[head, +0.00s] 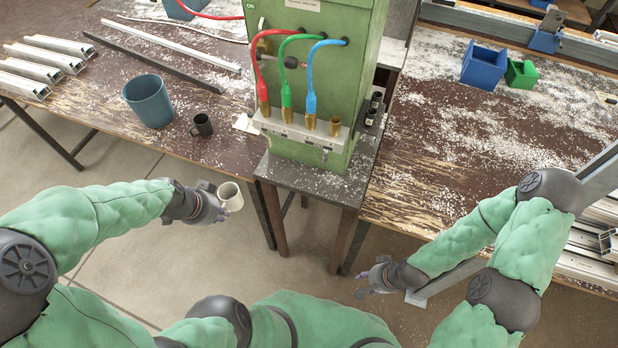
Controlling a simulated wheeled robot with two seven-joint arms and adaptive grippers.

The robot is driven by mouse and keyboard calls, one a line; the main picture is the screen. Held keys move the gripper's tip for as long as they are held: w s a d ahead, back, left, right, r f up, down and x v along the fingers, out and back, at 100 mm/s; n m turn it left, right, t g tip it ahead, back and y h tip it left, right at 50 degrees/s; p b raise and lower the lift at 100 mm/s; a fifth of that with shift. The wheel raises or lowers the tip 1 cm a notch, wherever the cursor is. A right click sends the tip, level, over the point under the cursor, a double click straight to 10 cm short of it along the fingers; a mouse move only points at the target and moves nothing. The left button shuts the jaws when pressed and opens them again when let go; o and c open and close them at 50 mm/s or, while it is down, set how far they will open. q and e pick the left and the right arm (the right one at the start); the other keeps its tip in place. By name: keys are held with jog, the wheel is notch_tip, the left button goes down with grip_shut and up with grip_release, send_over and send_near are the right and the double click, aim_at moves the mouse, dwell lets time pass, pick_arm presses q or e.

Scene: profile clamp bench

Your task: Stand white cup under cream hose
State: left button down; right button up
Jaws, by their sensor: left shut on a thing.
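My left gripper (222,207) is shut on the white cup (231,194) and holds it over the floor, in front of the bench edge. The cup looks roughly upright, apart from the bench. The green machine (350,60) has red (259,75), green (284,72) and blue (311,78) hoses running down to brass fittings on a front bar (298,129). A further brass fitting (335,126) on the right has no hose on it. I see no hose that is clearly cream; a thin pale line (180,24) lies on the left bench. My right gripper (365,284) is low over the floor; its fingers are too small to judge.
A teal bucket (149,101) and a black mug (202,126) stand on the left bench. A grey ledge (310,182) below the machine's bar is clear apart from chips. Metal profiles lie far left.

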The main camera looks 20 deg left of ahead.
pick_arm(q)
jog(key=shift+m, duration=0.7)
jog(key=shift+w+d+f+b, duration=0.4)
jog(key=shift+w+d+f, duration=0.35)
jog(key=shift+w, duration=2.1)
jog(key=shift+w+d+f+b, duration=0.4)
jog(key=shift+w+d, duration=0.6)
jog(key=shift+w, duration=1.8)
jog(key=shift+w+d+f+b, duration=0.35)
jog(key=shift+w+d+f, duration=0.4)
jog(key=shift+w, duration=2.1)
jog(key=shift+d+r, duration=0.1)
jog(key=shift+r, duration=0.05)
jog(key=c, duration=1.4)
grip_release()
jog(key=shift+o, duration=0.2)
